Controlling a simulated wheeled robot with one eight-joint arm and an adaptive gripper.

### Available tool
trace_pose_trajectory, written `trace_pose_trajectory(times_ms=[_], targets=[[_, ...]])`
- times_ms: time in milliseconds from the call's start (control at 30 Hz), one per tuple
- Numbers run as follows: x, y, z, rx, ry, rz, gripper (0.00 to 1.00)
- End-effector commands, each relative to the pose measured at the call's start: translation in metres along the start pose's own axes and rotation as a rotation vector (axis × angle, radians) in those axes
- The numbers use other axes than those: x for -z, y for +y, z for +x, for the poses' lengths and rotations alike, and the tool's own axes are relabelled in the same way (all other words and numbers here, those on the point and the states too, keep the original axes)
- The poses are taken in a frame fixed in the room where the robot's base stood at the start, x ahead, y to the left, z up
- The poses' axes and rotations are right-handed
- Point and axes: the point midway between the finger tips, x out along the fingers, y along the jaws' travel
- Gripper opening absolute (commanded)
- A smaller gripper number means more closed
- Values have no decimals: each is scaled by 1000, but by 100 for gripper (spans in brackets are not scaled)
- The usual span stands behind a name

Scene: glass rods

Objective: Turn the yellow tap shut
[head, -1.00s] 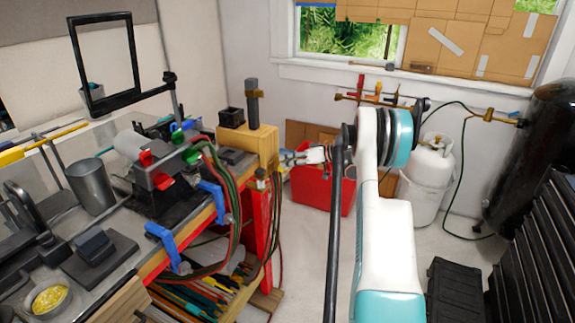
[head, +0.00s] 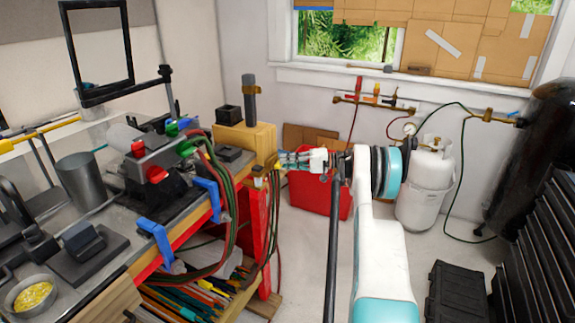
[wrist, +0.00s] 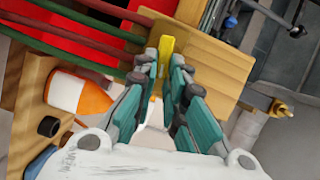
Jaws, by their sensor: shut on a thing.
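The yellow tap has a flat yellow handle (wrist: 166,47), seen in the wrist view between my fingertips, in front of the wooden block on the bench corner. My gripper (wrist: 167,66) is shut on this handle, with the teal-padded fingers on either side of it. The handle's top sticks up past the fingertips; its lower part is partly hidden by them. In the head view my gripper (head: 281,161) reaches left to the bench's right end, and the tap is too small there to make out well.
Green and red hoses (head: 232,205) hang along the bench edge close to my gripper. A red bin (head: 318,196) stands behind my wrist. The wooden block (head: 246,140) carries a dark post. A white gas bottle (head: 426,185) and black case (head: 457,292) stand right of my arm.

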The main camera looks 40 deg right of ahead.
Motion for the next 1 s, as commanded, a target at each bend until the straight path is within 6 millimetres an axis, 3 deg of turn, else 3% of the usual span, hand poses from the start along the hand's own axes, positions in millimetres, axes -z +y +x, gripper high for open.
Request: trace_pose_trajectory(times_ms=[300, 900, 933, 1000], targets=[[0, 5, 0, 53, 2, 130, 0], [0, 5, -1, 66, 3, 163, 0], [0, 5, -1, 66, 3, 163, 16], [0, 5, 0, 66, 2, 163, 32]])
